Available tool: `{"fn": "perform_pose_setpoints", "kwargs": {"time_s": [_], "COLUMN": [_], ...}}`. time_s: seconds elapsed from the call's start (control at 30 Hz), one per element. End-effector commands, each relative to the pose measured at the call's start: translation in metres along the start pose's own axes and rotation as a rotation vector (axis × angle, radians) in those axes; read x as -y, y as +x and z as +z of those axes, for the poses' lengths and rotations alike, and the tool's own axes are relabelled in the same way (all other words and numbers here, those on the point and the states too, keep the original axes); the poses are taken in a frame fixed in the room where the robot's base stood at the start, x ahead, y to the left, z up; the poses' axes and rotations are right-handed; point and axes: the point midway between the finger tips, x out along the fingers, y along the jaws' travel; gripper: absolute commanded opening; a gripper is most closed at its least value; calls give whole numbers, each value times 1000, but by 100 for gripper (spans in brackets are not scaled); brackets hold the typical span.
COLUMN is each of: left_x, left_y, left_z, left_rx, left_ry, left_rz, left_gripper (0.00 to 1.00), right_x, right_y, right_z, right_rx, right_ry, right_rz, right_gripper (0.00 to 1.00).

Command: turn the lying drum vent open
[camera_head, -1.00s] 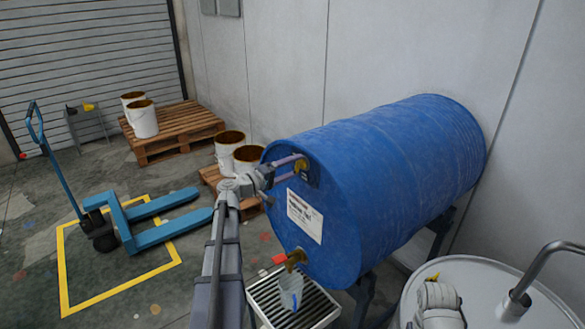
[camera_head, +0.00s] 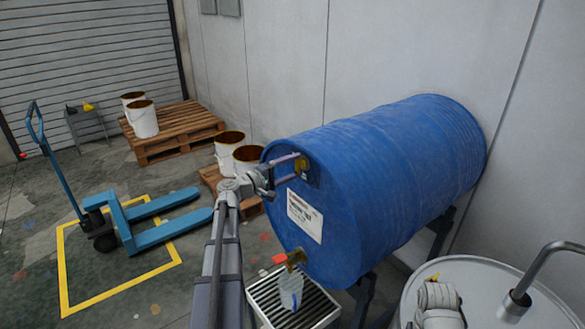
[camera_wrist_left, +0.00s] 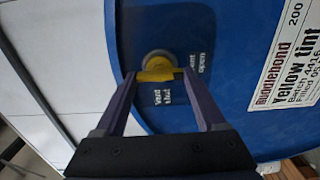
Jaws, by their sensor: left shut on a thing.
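The blue drum (camera_head: 390,190) lies on its side on a dark stand, its round end facing me. The yellow vent (camera_head: 304,167) sits near the top of that end. In the left wrist view the yellow vent handle (camera_wrist_left: 158,75) lies across between my fingertips, with "Vent shut" and "Vent open" lettering beside it. My left gripper (camera_head: 294,168) is shut on the vent handle; it also shows in the left wrist view (camera_wrist_left: 158,77). A brass tap (camera_head: 295,258) with a red handle is low on the drum end. My right gripper is not in view.
A clear container (camera_head: 290,288) stands under the tap on a grated tray (camera_head: 318,308). A pale drum top (camera_head: 480,285) with a bent metal pipe is at lower right. Buckets (camera_head: 229,148) on pallets and a blue pallet truck (camera_head: 130,228) stand left. A wall is behind the drum.

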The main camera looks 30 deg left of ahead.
Motion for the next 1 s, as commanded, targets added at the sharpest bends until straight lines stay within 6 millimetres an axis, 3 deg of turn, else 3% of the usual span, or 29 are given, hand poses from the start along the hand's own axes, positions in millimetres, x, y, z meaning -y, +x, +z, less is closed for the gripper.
{"fn": "perform_pose_setpoints", "kwargs": {"time_s": [0.07,0.1,0.3,0.63,1.0], "left_x": [0,0,0,0,0], "left_y": [0,0,0,-7,-64], "left_z": [0,0,0,0,0], "left_rx": [-1,-1,0,-1,-3], "left_ry": [-2,-2,-1,0,0], "left_rz": [-1,-1,0,0,0], "left_gripper": [17,77,99,100,100], "right_x": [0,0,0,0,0], "right_y": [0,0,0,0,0], "right_z": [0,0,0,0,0], "right_rx": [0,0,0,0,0], "right_ry": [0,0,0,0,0], "right_rz": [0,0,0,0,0], "right_gripper": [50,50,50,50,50]}}
